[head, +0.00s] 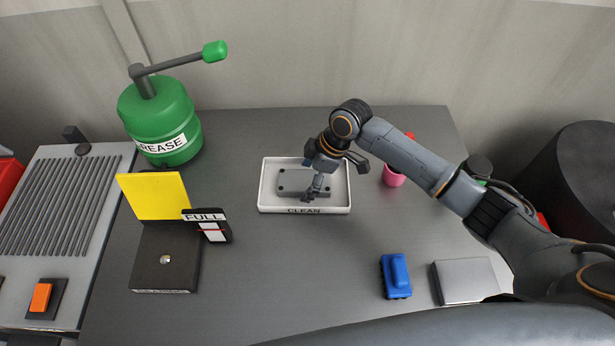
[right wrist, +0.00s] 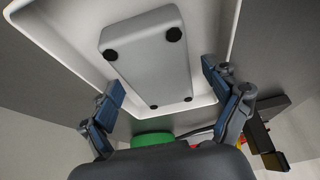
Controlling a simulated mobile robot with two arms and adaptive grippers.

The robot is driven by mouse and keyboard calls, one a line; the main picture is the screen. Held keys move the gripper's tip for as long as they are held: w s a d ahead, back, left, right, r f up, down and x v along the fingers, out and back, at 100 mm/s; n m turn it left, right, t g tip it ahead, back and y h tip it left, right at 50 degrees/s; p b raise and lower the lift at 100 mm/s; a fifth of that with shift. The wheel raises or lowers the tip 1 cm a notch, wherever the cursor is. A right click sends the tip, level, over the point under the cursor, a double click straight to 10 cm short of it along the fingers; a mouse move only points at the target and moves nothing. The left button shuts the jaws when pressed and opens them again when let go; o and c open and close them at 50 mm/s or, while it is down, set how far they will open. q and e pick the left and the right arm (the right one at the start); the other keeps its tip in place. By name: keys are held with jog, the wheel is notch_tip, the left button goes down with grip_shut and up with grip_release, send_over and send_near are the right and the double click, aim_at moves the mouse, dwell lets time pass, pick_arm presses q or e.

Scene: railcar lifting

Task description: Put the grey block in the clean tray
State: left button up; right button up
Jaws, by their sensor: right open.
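The grey block (head: 291,181) lies inside the white tray marked CLEAN (head: 304,210). It has dark round spots near its corners. My right gripper (head: 337,178) is over the tray and hides part of the block in the head view. In the right wrist view the gripper (right wrist: 172,108) is open, with one finger on each side of the block (right wrist: 146,58) and apart from it. The tray (right wrist: 72,42) surrounds the block there. My left gripper is not in view.
A pink cup (head: 393,177) stands right of the tray. A blue object (head: 396,276) and a grey box (head: 465,281) lie at the front right. A green grease can (head: 160,120), a yellow panel (head: 154,196) and a FULL indicator (head: 207,224) stand left. The table front centre is clear.

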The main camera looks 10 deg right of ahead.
jog(key=b+v, duration=0.1)
jog(key=v, duration=1.1)
jog(key=shift+b, duration=0.4)
